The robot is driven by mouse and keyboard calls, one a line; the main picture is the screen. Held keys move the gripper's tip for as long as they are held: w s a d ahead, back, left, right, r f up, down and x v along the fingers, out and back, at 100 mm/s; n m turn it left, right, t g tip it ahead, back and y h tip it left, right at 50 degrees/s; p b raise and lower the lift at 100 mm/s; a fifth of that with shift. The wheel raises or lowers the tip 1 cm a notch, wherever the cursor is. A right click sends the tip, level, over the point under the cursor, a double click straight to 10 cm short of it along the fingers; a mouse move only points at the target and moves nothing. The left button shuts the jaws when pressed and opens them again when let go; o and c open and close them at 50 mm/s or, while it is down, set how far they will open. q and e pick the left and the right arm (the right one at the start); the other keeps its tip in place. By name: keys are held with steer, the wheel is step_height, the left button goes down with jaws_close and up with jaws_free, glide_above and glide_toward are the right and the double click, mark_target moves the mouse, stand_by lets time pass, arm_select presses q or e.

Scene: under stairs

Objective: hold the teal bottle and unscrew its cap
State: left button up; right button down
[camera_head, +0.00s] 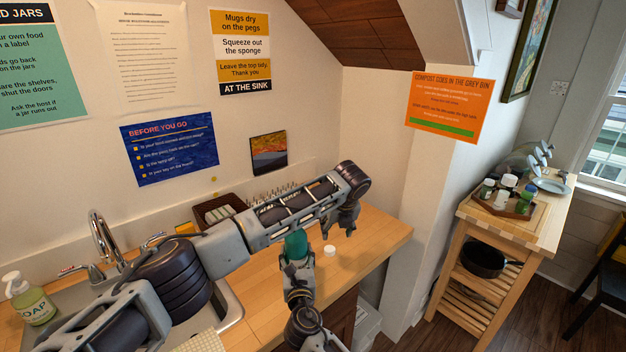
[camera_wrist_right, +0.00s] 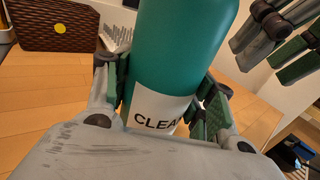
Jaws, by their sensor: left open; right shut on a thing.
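The teal bottle (camera_head: 296,246) stands at the wooden counter, its upper end hidden behind my left forearm in the head view. My right gripper (camera_head: 297,270) is shut around its body. In the right wrist view the bottle (camera_wrist_right: 180,50), with a white label reading "CLEA", sits between the fingers; its top is out of frame. A small white piece that looks like a cap (camera_head: 330,250) lies on the counter to the right of the bottle, apart from it. My left gripper (camera_head: 343,224) is open and empty above the counter, right of the bottle; its fingers (camera_wrist_right: 275,45) also show in the right wrist view.
A sink with a faucet (camera_head: 103,238) and a soap bottle (camera_head: 29,300) are at left. A dark woven basket (camera_head: 220,208) stands against the wall. The counter (camera_head: 385,235) is clear at right. A wooden cart (camera_head: 510,225) stands farther right.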

steer(key=shift+c, duration=2.2)
jaws_free()
steer(key=shift+s, duration=0.1)
steer(key=shift+s+d, duration=0.15)
steer(key=shift+s, duration=2.8)
steer(key=shift+s+d, duration=0.1)
steer(key=shift+s, duration=2.85)
